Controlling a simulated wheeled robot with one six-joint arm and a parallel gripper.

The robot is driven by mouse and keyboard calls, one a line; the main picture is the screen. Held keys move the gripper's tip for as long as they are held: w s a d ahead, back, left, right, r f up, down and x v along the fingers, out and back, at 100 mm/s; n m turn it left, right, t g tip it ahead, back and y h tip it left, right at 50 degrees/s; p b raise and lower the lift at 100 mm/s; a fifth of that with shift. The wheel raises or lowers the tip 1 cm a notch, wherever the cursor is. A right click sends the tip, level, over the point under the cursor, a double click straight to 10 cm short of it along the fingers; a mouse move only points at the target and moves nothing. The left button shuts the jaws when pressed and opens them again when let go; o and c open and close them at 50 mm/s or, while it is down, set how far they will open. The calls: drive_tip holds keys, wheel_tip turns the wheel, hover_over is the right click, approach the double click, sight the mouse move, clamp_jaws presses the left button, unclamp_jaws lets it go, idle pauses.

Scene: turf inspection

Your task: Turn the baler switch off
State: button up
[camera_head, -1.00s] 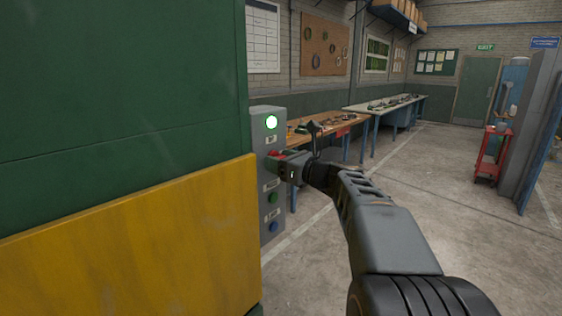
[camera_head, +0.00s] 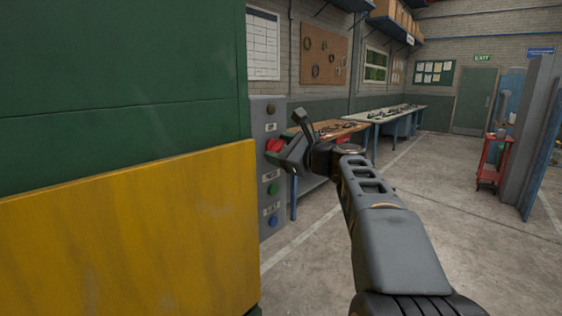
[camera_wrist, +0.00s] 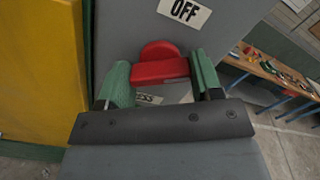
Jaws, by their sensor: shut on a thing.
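The baler switch is a red rotary handle (camera_head: 275,145) on a grey control panel (camera_head: 268,168) at the edge of the green and yellow machine. In the wrist view the red switch (camera_wrist: 160,70) sits between my green fingertips, near a white OFF label (camera_wrist: 185,11). My gripper (camera_head: 282,152) is shut on the switch and looks tilted. It fills the lower part of the wrist view (camera_wrist: 160,80). The round lamp (camera_head: 271,109) above the switch is dark. Part of the switch is hidden behind my gripper in the head view.
Below the switch are a green button (camera_head: 273,188) and a blue button (camera_head: 273,221), with labels. The machine's yellow panel (camera_head: 130,230) fills the left. A wooden workbench (camera_head: 335,128) stands behind my arm. The floor to the right is open, with a red cart (camera_head: 492,160) beyond.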

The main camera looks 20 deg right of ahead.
drive_tip(key=n+b, duration=0.1)
drive_tip(key=n, duration=0.1)
drive_tip(key=n+b, duration=0.3)
drive_tip(key=b, duration=0.1)
drive_tip(key=shift+f+n, duration=0.25)
drive_tip(key=shift+n, duration=0.15)
drive_tip(key=n+b, duration=0.3)
drive_tip(key=n, duration=0.2)
drive_tip(key=shift+r+b, duration=0.2)
drive_tip(key=shift+b, duration=0.1)
drive_tip(key=shift+n, duration=0.4)
drive_tip(key=o, duration=0.9)
drive_tip(key=b+v, duration=0.1)
drive_tip(key=v, duration=1.2)
drive_tip(key=shift+s+d+r, duration=0.1)
drive_tip(key=shift+s, duration=0.25)
